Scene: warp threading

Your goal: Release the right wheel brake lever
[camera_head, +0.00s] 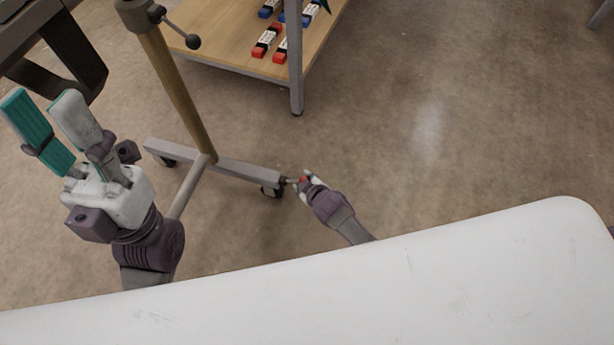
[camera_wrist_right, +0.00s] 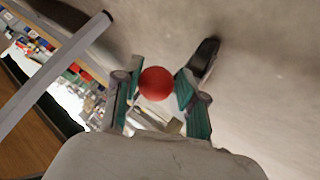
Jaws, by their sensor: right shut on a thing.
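The right wheel brake lever's red knob (camera_wrist_right: 156,83) sits between the fingers of my right gripper (camera_wrist_right: 157,92) in the right wrist view. In the head view my right gripper (camera_head: 304,180) is low over the floor at the end of the stand's right foot, beside the right wheel (camera_head: 271,191). It is shut on the red knob; the lever's shaft is mostly hidden. My left gripper (camera_head: 45,118) is open and empty at the left, with its two teal-padded fingers apart, far from the lever.
A stand with a brass-coloured post (camera_head: 178,92) and grey feet (camera_head: 247,171) stands on the floor. A wooden shelf (camera_head: 222,50) with several red and blue packs is at the back. A white surface (camera_head: 400,290) fills the foreground. Floor to the right is clear.

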